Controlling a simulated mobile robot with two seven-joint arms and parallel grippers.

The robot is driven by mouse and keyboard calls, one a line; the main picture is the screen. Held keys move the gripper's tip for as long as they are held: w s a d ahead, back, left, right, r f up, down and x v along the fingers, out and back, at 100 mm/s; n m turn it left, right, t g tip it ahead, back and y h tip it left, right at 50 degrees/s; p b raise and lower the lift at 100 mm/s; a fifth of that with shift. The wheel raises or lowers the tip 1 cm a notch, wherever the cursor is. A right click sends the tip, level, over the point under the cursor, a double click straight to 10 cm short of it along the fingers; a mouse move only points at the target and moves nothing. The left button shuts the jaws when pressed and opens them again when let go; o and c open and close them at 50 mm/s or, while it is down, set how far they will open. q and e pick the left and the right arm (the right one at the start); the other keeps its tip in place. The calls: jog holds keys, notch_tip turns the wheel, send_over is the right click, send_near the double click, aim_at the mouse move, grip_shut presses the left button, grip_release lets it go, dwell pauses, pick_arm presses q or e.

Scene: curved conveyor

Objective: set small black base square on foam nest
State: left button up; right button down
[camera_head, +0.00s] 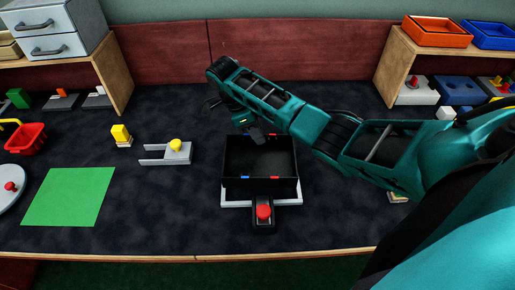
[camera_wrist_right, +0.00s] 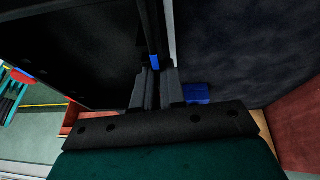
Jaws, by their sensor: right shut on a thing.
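The small black base (camera_head: 258,184) is an open black box with red and blue marks on its rim, in the middle of the table in the head view. The white foam nest (camera_head: 235,204) shows below its front edge and corners; most of it is hidden. I cannot tell whether the base is fully seated. My right gripper (camera_head: 254,135) reaches over the base's far side. In the wrist view the right gripper (camera_wrist_right: 156,88) is shut on the base's wall (camera_wrist_right: 149,30), near a blue mark. My left gripper is not in view.
A black fixture with a red knob (camera_head: 263,211) is at the nest's front. To the left are a grey bracket with a yellow knob (camera_head: 175,146), a yellow block (camera_head: 120,134), a green mat (camera_head: 70,197) and a red basket (camera_head: 27,138). Shelves stand at both back corners.

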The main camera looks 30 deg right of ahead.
aim_at(254, 144)
notch_tip(254, 144, down, 2)
jog(key=shift+f, duration=0.1)
notch_tip(254, 144, down, 4)
jog(key=shift+f+b, duration=0.1)
jog(key=shift+b, duration=0.55)
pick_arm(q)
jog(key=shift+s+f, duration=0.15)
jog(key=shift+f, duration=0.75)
pick_arm(e)
jog(key=c, duration=1.2)
grip_release()
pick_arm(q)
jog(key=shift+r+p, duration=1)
pick_arm(e)
jog(key=v, duration=1.2)
